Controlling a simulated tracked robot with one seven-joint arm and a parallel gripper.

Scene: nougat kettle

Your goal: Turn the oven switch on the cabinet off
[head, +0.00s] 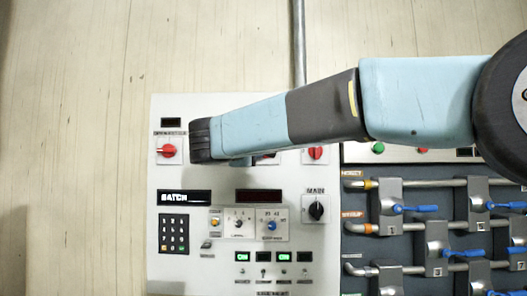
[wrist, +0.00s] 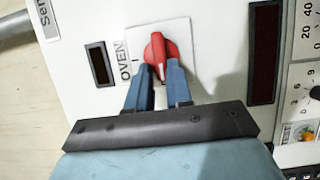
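The oven switch (wrist: 159,47) is a red rotary knob on a white square plate, with "OVEN" printed beside it in the wrist view. A pale line runs along the lower part of its handle. My gripper (wrist: 159,70) has its two blue fingers on either side of that lower end, with little or no gap to the red handle. In the head view my arm reaches in from the right, and its dark end (head: 201,140) is in front of the white cabinet panel (head: 170,268). There the arm hides most of the oven switch.
Other red knobs sit left (head: 168,150) and right (head: 316,152) of the arm's end. A black MAIN knob (head: 316,208), a keypad (head: 174,233) and small switches lie below. Pipes with blue-handled valves (head: 400,208) fill the lower right. Bare wall is at left.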

